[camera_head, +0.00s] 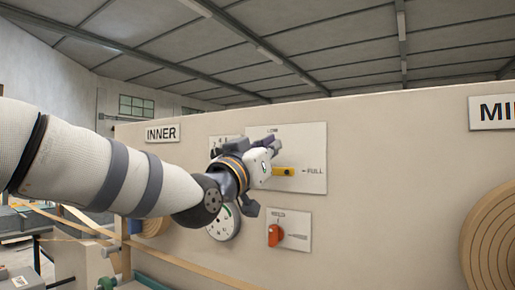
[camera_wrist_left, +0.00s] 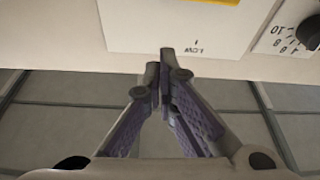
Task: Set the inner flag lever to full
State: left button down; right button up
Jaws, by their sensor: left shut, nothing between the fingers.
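The yellow flag lever (camera_head: 284,172) sits on a white plate (camera_head: 312,145) under the INNER sign (camera_head: 162,133). Its visible part lies level and points right, toward the FULL mark. The LOW mark is at the plate's top. My left gripper (camera_head: 272,143) is shut and empty, above and left of the lever's visible part, and covers the plate's left side. In the left wrist view the shut fingertips (camera_wrist_left: 166,56) are near the plate's LOW edge, and a strip of yellow (camera_wrist_left: 205,2) shows at the top. Contact with the plate cannot be told. My right gripper is not in view.
An orange knob (camera_head: 275,235) on a HOLD plate is below the lever. A round dial (camera_head: 224,224) and a numbered plate are partly behind my left arm. A brown coil (camera_head: 490,240) is at the right on the beige panel.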

pick_arm(q)
jog(key=v, duration=0.6)
